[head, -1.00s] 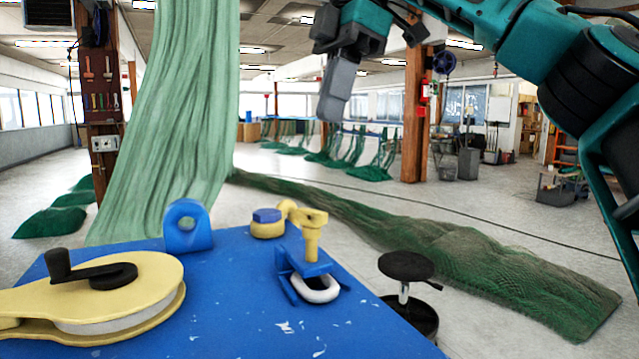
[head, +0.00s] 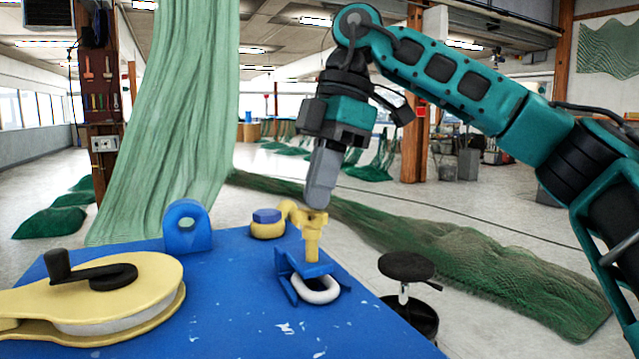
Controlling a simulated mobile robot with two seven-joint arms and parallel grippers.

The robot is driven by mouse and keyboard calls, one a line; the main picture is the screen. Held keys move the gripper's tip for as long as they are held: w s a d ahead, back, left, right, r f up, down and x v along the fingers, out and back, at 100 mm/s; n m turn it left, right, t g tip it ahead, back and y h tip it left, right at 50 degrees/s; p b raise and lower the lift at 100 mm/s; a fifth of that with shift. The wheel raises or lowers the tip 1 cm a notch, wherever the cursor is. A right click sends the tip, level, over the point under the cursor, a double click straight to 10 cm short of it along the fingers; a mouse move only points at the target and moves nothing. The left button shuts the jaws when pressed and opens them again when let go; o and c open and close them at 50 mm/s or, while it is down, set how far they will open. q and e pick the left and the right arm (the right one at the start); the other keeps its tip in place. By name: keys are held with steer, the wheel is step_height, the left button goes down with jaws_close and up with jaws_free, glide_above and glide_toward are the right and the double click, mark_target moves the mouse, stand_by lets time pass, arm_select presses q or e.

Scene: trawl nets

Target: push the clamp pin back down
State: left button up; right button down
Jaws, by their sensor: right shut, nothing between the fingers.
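The yellow clamp pin (head: 312,240) stands upright in the blue clamp (head: 307,268) on the blue table. A white ring (head: 320,290) lies at the clamp's base. My left gripper is not in view.
A yellow reel with a black crank (head: 110,290) lies on the table (head: 215,320) at the left. A blue eye bracket (head: 187,228) stands at the table's back edge. Green netting (head: 170,120) hangs behind it. A black stool (head: 406,266) stands right of the table.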

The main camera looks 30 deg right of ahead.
mark_target(318, 215)
steer(key=shift+f, duration=0.2)
steer(key=shift+f+b, duration=1.05)
steer(key=shift+f, duration=0.5)
steer(key=shift+r, duration=0.1)
